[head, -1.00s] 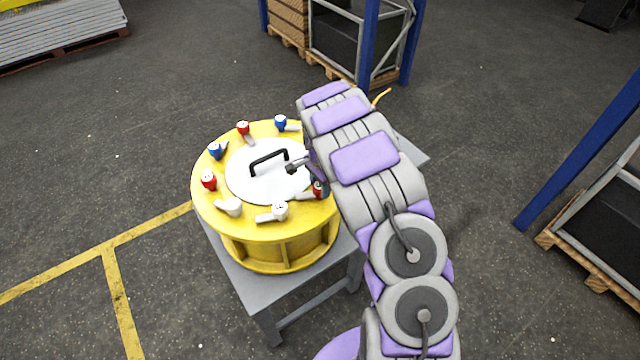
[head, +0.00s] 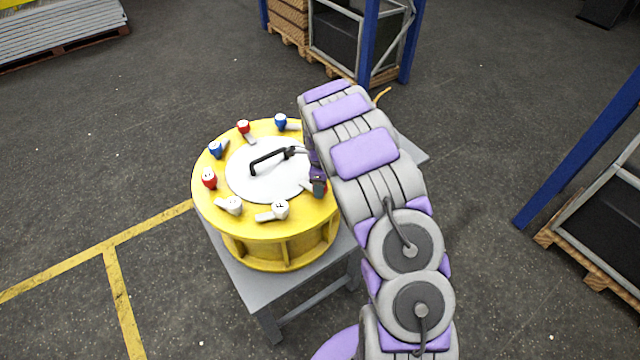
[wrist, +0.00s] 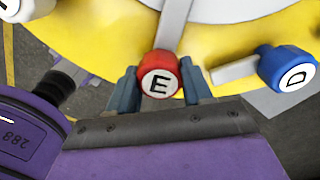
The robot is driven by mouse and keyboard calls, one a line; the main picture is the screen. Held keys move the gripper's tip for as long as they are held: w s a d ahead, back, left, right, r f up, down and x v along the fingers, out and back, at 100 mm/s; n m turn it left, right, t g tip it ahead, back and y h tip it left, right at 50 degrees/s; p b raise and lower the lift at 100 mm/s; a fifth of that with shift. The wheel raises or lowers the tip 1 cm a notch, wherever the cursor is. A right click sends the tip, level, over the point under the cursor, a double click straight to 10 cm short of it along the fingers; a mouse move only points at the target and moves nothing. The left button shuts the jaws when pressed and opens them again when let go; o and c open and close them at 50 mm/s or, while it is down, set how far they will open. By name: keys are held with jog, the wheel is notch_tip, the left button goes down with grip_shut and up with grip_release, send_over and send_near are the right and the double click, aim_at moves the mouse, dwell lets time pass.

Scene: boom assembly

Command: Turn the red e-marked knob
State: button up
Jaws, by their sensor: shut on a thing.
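The red knob marked E (wrist: 160,78) sits between the two fingers of my gripper (wrist: 160,90) in the wrist view. A finger stands on each side of it, and the gripper is shut on the knob. A light lever runs up from the knob over the yellow rim. In the head view my gripper (head: 317,182) is at the right edge of the yellow drum (head: 265,222). The red knob is mostly hidden there by the gripper and arm.
A blue knob marked D (wrist: 288,70) is just right of the gripper in the wrist view. Other red, blue and white knobs, such as a white one (head: 280,208), ring the drum around a white lid with a black handle (head: 270,160). The drum stands on a grey table (head: 245,275).

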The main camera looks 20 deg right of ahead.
jog(key=shift+w+r+m, duration=0.15)
jog(key=shift+m, duration=0.15)
jog(key=o, duration=1)
jog(key=shift+o, duration=0.2)
notch_tip(320, 180, up, 17)
jog(key=p, duration=0.1)
dwell(0.4)
